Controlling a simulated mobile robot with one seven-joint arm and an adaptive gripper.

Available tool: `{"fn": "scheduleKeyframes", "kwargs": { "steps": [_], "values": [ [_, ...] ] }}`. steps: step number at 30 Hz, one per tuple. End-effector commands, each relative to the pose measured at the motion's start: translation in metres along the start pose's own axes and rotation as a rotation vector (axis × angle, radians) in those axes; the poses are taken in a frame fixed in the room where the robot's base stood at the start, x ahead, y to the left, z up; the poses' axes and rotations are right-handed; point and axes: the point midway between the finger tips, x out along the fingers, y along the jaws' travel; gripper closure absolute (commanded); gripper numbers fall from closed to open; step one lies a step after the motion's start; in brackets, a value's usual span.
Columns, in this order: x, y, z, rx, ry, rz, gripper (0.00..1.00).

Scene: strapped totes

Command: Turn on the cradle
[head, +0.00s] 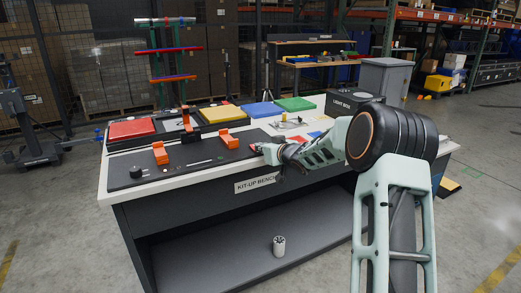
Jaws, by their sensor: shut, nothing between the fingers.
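A dark panel (185,178) lies along the front left of the bench top. Two orange bracket-like supports (160,153) stand on it, and they look like the cradle. A small dark knob (136,172) sits at the panel's left part. A thin light-coloured strip with a small red end (200,162) lies in front of the supports; I cannot tell what it is. My gripper (259,149) is shut and empty at the right end of the panel, right of the right orange support (229,139). It is too small to tell whether it touches the panel.
Red, yellow (221,113), blue and green flat pads line the back of the bench. A third orange piece (189,135) stands behind the supports. A box marked light box (354,102) is at the back right. A white cylinder (279,246) stands on the lower shelf.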

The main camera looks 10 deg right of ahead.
Motion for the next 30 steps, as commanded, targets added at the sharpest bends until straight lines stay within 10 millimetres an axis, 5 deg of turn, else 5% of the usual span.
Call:
{"fn": "scheduleKeyframes", "kwargs": {
  "steps": [30],
  "values": [
    [-0.006,-0.004,-0.025,-0.002,0.001,-0.001,1.00]
  ]
}}
